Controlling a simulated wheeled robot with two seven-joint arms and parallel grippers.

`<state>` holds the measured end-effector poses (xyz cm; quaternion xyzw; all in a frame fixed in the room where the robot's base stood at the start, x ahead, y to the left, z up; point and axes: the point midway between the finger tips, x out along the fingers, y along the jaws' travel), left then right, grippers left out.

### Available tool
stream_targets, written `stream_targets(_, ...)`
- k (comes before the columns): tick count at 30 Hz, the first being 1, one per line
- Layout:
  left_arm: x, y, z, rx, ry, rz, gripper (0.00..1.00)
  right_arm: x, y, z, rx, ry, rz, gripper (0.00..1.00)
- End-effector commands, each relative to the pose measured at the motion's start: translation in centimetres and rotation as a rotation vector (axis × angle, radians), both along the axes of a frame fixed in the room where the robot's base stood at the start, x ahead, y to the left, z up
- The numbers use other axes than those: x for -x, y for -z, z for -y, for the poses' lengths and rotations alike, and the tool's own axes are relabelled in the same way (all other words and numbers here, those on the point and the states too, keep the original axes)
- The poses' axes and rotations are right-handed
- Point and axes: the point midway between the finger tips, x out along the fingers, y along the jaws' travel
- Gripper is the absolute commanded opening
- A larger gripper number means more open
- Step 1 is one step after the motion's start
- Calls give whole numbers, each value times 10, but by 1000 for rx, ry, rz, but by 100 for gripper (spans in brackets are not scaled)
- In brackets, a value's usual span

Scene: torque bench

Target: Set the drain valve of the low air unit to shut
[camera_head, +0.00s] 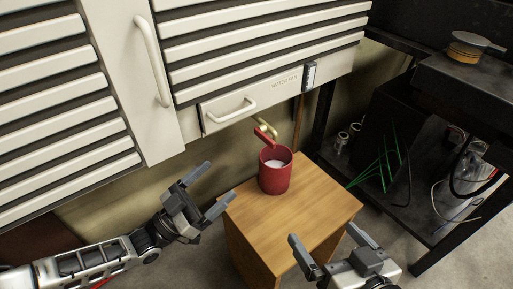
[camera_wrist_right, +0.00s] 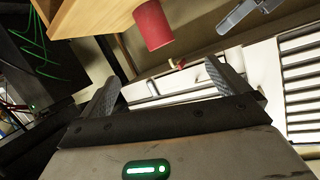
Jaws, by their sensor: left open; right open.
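The drain valve is a brass fitting (camera_head: 266,122) with a red lever (camera_head: 264,137), below the right part of the pale louvred unit (camera_head: 262,50). The lever slants down to the right in the head view, just above the cup. The valve also shows small in the right wrist view (camera_wrist_right: 177,64), between my right fingers. My left gripper (camera_head: 217,184) is open and empty, left of the cup and below the valve. My right gripper (camera_head: 323,235) is open and empty, in front of the wooden box. Neither gripper touches the valve.
A red cup (camera_head: 274,181) with white contents stands upright on the wooden box (camera_head: 310,204), under the valve. A dark shelf (camera_head: 440,215) with cables and jars stands at the right.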

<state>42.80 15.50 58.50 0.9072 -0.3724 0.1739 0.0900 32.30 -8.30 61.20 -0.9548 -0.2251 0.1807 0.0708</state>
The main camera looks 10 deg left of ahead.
Motion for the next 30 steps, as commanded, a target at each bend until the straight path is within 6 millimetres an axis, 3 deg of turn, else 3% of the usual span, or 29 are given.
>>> stream_targets(15, -71, -42, 71, 2, 2, 3, 85, -1, -1, -3, -53, -1, 15, 100)
stream_targets(21, -84, -48, 83, 1, 0, 1, 85, -1, -2, -4, -66, -3, 16, 100)
stream_targets(30, -87, -50, 85, -1, 0, -1, 85, -2, -7, -5, -76, -2, 25, 100)
